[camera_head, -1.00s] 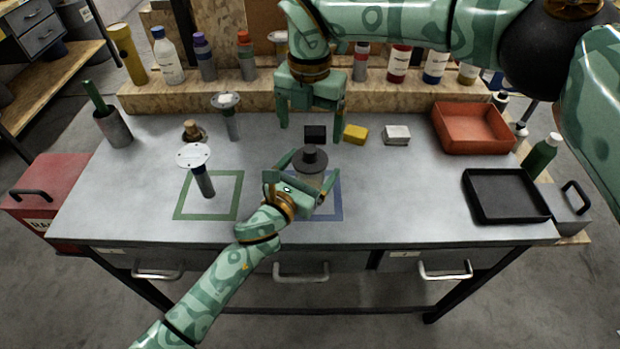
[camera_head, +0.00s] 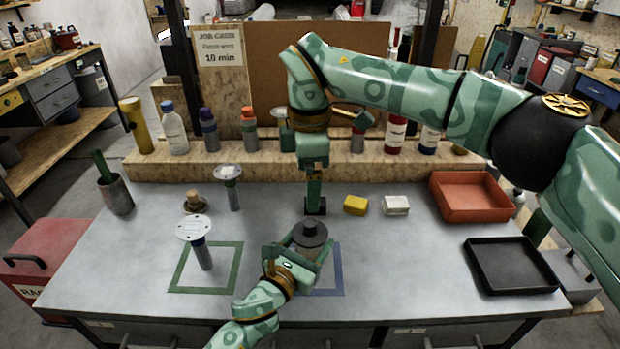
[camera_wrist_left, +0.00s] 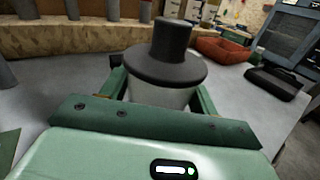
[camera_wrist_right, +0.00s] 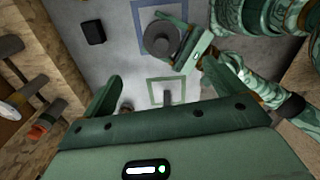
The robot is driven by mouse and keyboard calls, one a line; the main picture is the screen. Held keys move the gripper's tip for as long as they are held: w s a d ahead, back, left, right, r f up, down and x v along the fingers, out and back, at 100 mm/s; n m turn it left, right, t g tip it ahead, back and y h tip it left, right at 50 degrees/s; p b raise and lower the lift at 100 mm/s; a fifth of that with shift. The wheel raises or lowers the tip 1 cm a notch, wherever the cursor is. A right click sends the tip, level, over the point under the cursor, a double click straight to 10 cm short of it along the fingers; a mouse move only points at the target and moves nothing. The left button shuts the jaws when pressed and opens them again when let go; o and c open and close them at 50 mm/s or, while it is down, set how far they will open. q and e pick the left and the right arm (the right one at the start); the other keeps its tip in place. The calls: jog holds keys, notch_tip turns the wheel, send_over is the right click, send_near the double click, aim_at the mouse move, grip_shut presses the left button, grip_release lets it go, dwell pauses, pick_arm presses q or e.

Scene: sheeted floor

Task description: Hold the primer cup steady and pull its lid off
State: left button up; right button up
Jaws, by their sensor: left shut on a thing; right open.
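The primer cup (camera_wrist_left: 160,95) is a pale grey cup with a dark, knobbed lid (camera_wrist_left: 165,68) seated on its top. The lid also shows in the head view (camera_head: 310,234) and the right wrist view (camera_wrist_right: 160,38). My left gripper (camera_head: 309,247) is shut around the cup body below the lid; the cup looks upright, by the blue outlined square (camera_head: 340,272). My right gripper (camera_head: 314,199) is open and empty, with its fingers pointing down behind the cup. In the head view its fingers overlap edge-on, in front of a small black block (camera_wrist_right: 93,31).
A yellow block (camera_head: 355,205) and a white block (camera_head: 396,205) lie right of my right gripper. A red tray (camera_head: 470,213) and black tray (camera_head: 555,280) sit at the right. A white-topped stand (camera_head: 194,229) is in the green square (camera_head: 236,270) at left.

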aim_at(310, 222)
jog(key=shift+m, duration=0.7)
notch_tip(310, 222, down, 12)
jog(key=shift+s+d+f, duration=0.1)
jog(key=c, duration=1.2)
jog(key=shift+r, duration=0.25)
jog(key=shift+r, duration=0.95)
